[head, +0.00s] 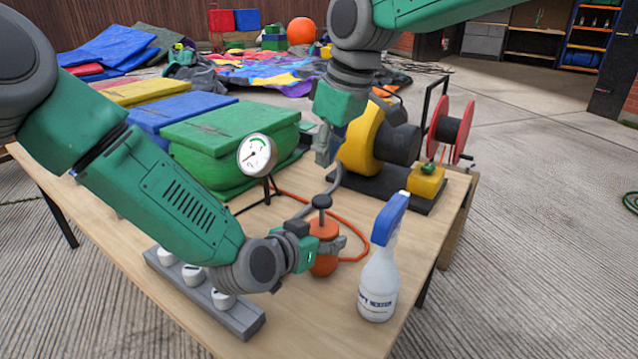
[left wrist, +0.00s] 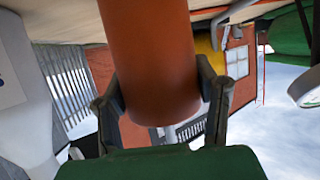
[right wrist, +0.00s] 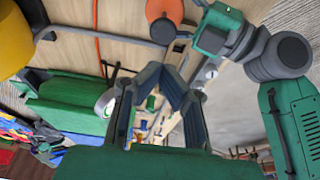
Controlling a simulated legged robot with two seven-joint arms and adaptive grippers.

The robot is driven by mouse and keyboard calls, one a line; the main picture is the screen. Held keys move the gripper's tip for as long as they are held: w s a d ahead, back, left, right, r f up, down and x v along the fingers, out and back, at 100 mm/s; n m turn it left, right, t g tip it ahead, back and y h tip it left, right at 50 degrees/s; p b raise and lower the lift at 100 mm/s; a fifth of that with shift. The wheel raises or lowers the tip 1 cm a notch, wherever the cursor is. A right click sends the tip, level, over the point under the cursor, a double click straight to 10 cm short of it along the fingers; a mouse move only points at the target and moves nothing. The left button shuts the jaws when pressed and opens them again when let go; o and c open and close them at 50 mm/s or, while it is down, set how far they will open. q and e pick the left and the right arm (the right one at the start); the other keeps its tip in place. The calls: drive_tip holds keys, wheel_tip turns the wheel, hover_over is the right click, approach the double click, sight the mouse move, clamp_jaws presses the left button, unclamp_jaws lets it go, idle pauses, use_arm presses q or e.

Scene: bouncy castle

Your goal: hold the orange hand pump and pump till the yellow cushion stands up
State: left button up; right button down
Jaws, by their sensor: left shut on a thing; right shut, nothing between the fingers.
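The orange hand pump (head: 323,262) stands on the table with its black knob (head: 321,201) on top. My left gripper (head: 318,250) is shut around its body. The left wrist view shows the orange body (left wrist: 150,50) between both fingers. My right gripper (head: 325,150) points down, shut and empty, above and behind the pump, apart from the knob. In the right wrist view the pump (right wrist: 165,10) is beyond the fingers, near the top edge.
A dial gauge (head: 257,155) stands behind the pump. An orange hose (head: 352,228) curves beside it. A blue cushion (head: 185,110) and a puffed green one (head: 225,135) lie left. A spray bottle (head: 378,280), a grey valve strip (head: 245,318) and a yellow blower (head: 362,140) surround the pump.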

sight(316, 201)
drive_tip(key=shift+v, duration=1.55)
drive_tip(key=r, duration=0.1)
drive_tip(key=s+r, duration=0.1)
drive_tip(key=r, duration=0.1)
drive_tip(key=shift+s+d+r, duration=0.15)
drive_tip(key=shift+s+r, duration=0.2)
drive_tip(key=shift+r, duration=0.05)
drive_tip(key=shift+f, duration=0.1)
drive_tip(key=x, duration=1.2)
drive_tip(key=shift+s+d+f, duration=0.15)
drive_tip(key=shift+d+f, duration=0.1)
drive_tip(key=shift+f, duration=0.6)
